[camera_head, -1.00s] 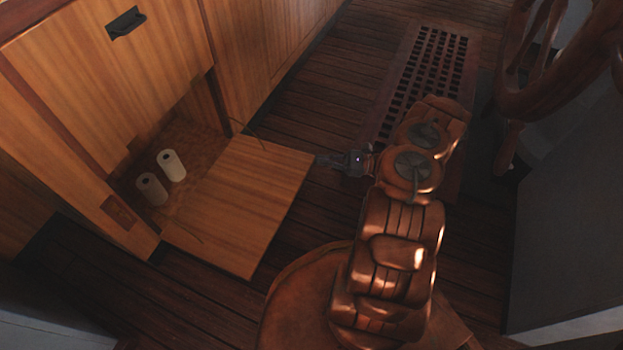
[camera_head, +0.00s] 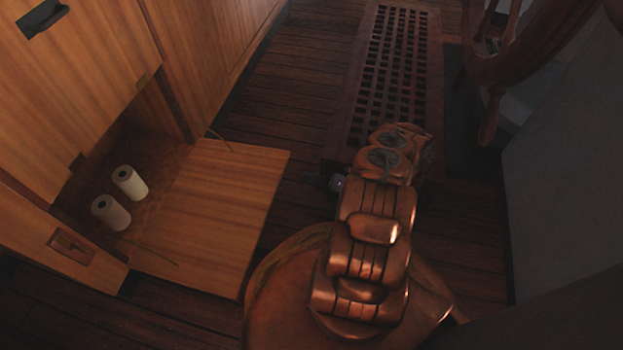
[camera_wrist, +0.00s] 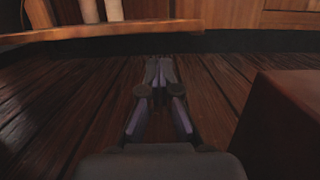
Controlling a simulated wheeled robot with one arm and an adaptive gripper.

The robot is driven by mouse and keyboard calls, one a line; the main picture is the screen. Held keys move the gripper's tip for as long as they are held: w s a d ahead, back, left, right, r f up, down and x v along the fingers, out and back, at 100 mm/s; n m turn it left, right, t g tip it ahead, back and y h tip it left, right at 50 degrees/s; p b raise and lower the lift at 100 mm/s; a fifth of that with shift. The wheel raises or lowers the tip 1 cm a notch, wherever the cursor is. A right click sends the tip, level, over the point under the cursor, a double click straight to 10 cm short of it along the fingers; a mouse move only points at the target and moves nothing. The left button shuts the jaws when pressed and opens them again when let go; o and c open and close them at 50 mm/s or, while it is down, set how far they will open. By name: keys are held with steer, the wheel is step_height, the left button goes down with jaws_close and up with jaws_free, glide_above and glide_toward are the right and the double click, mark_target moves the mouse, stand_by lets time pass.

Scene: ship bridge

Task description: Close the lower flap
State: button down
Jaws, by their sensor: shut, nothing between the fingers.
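The lower flap (camera_head: 212,210) of the wooden cabinet is open, folded down and lying about level, in the head view. Its edge (camera_wrist: 95,31) also shows in the wrist view, at the upper left. My gripper (camera_wrist: 160,62) is shut and empty, low above the plank floor. It is beyond and below the flap's outer edge, apart from it. In the head view my arm hides most of the gripper.
Two white rolls (camera_head: 129,182) stand inside the open compartment. A closed upper panel (camera_head: 75,85) is above it. A dark grating (camera_head: 392,75) lies behind my arm, and a ship's wheel (camera_head: 525,55) stands at the upper right. Plank floor lies between flap and grating.

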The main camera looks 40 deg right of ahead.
steer(key=b+x, duration=0.2)
steer(key=x, duration=0.4)
steer(key=shift+w+a, duration=0.2)
steer(key=shift+r, duration=0.1)
